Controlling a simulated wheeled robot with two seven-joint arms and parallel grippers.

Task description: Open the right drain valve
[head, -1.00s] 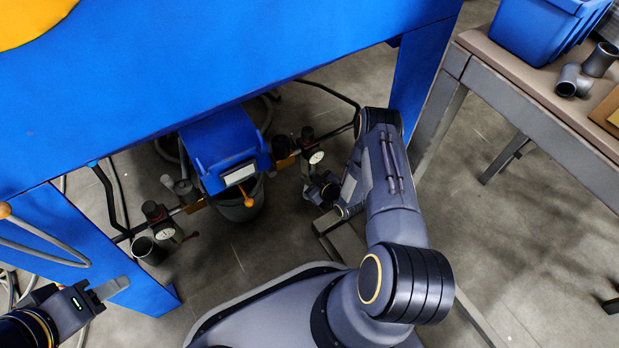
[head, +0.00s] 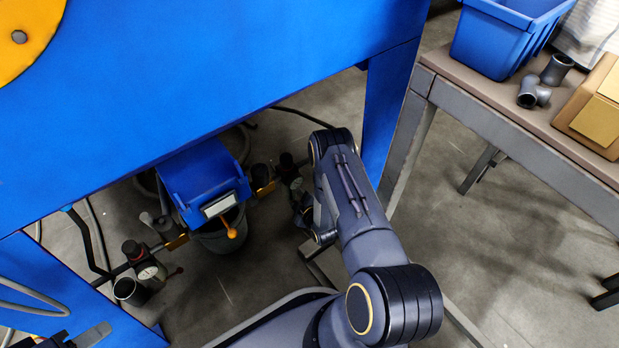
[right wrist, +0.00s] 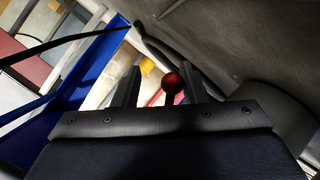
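The right drain valve (head: 291,180) is a dark fitting on the pipe under the blue machine, right of the blue box, partly hidden by my right arm. Its red ball knob (right wrist: 173,83) shows in the right wrist view between the two fingers of my right gripper (right wrist: 160,88). The fingers stand apart, with the knob nearer the right finger; I cannot tell whether they touch. In the head view my right gripper is mostly hidden beside the valve. My left gripper (head: 92,335) is at the bottom left edge, largely cut off, away from the valves.
A second valve with a gauge (head: 148,271) and red handle sits left of the blue box (head: 203,180). A grey bucket (head: 222,238) stands below the box. Blue machine legs flank this space. A workbench (head: 455,92) with a blue bin (head: 497,45) stands at right.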

